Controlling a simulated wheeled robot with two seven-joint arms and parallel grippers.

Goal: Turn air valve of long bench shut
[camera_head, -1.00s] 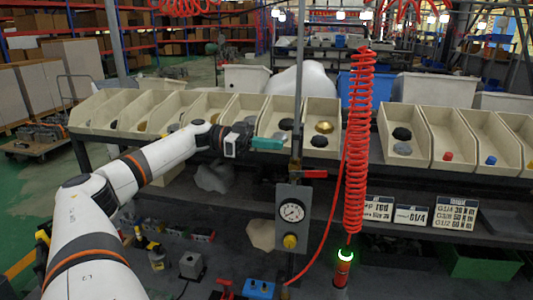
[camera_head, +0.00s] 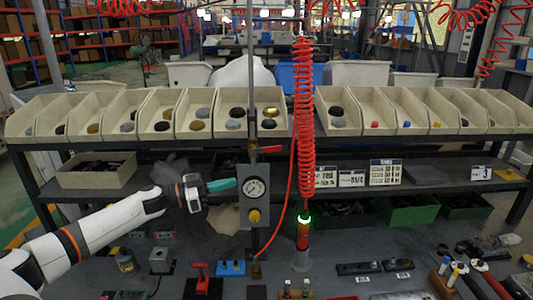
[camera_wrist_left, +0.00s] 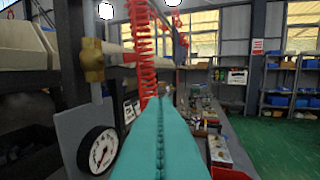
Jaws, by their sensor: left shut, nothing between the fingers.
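The air valve's red lever (camera_head: 268,149) sits on the upright pipe (camera_head: 252,100) above the grey gauge panel (camera_head: 254,222). The lever points right, roughly across the pipe. In the left wrist view the brass valve body (camera_wrist_left: 92,60) is at upper left, with the gauge (camera_wrist_left: 101,150) below it. My left gripper (camera_head: 222,185) has teal fingers pressed together with nothing between them. It appears left of the panel, lower than the lever and apart from it. The shut fingers (camera_wrist_left: 158,140) fill the bottom middle of the wrist view. My right gripper is not in view.
A red coiled hose (camera_head: 304,120) hangs just right of the pipe, down to a red tool (camera_head: 303,232) with a lit green ring. Beige bins (camera_head: 205,115) line the upper shelf. A blue block (camera_head: 231,268) and red fittings (camera_head: 202,272) stand at the bench front.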

